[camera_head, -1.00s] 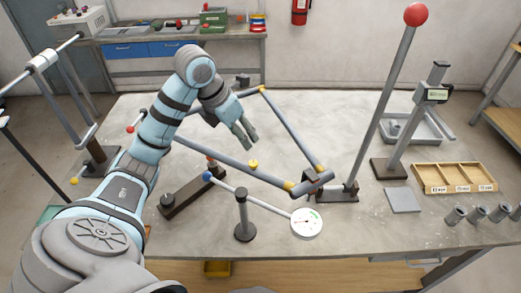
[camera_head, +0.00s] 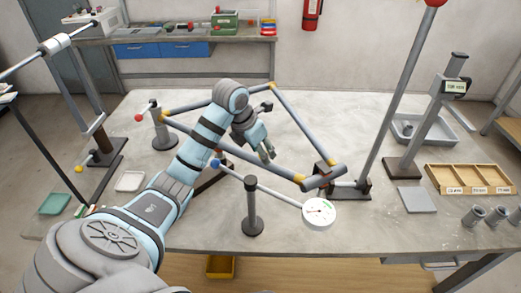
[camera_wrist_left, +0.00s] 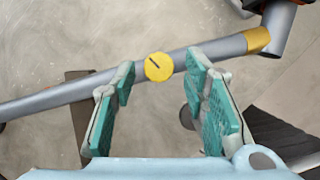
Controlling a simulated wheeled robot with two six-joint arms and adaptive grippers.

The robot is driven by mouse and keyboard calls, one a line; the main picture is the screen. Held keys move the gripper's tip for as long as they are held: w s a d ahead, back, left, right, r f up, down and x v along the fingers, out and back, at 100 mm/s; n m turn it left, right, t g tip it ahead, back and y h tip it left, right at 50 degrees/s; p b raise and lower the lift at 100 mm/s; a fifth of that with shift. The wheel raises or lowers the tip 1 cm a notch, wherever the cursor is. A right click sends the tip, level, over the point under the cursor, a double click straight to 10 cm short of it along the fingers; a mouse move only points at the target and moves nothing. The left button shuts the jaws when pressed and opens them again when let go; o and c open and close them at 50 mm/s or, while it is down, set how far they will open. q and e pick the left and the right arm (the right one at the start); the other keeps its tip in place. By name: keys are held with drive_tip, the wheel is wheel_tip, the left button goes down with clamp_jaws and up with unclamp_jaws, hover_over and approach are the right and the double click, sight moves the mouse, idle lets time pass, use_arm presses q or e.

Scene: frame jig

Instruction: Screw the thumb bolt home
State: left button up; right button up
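The thumb bolt shows in the left wrist view as a round yellow head (camera_wrist_left: 158,67) with a dark line on it, on the grey tube (camera_wrist_left: 70,96) of the frame. How deep it sits cannot be told. In the head view it is hidden by my left gripper (camera_head: 266,156), which is over the front tube of the frame (camera_head: 293,118). In the left wrist view my left gripper (camera_wrist_left: 160,82) is open, its green-padded fingers apart on either side of the yellow head and not visibly touching it. My right gripper is not in view.
A dial gauge (camera_head: 319,212) on a rod and a dark post (camera_head: 252,207) stand in front of the frame. A tall red-topped lever (camera_head: 400,95) rises at the right. A wooden compartment tray (camera_head: 468,179) and a grey plate (camera_head: 418,199) lie further right.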

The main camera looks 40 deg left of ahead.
use_arm(q)
drive_tip(key=shift+w+f, duration=0.1)
clamp_jaws()
drive_tip(key=shift+a+m, duration=0.1)
drive_tip(key=shift+m, duration=0.3)
